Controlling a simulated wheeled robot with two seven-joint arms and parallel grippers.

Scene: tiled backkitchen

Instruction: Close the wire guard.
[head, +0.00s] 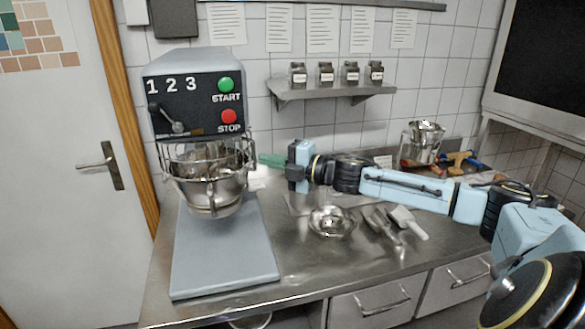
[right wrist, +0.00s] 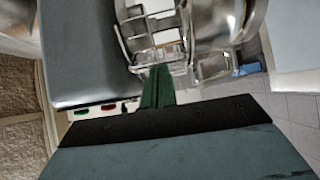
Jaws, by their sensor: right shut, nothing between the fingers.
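The mixer (head: 195,100) stands at the left of the counter, with a steel bowl (head: 218,200) under its head. The wire guard (head: 212,160) is a cage of shiny bars around the top of the bowl, below the control panel. I cannot tell whether it is fully round the front. My right gripper (head: 265,160) is shut and empty, just right of the guard, with its green fingers pointing at it. In the right wrist view the shut fingers (right wrist: 157,85) end close to the guard's bars (right wrist: 150,35); contact is unclear. My left gripper is not in view.
A small steel bowl (head: 332,222) and scoops (head: 400,222) lie on the counter (head: 300,262) below my right arm. A steel pot (head: 422,142) stands further right. A shelf (head: 330,92) with several jars hangs behind. The mixer's base plate (head: 222,255) is clear in front.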

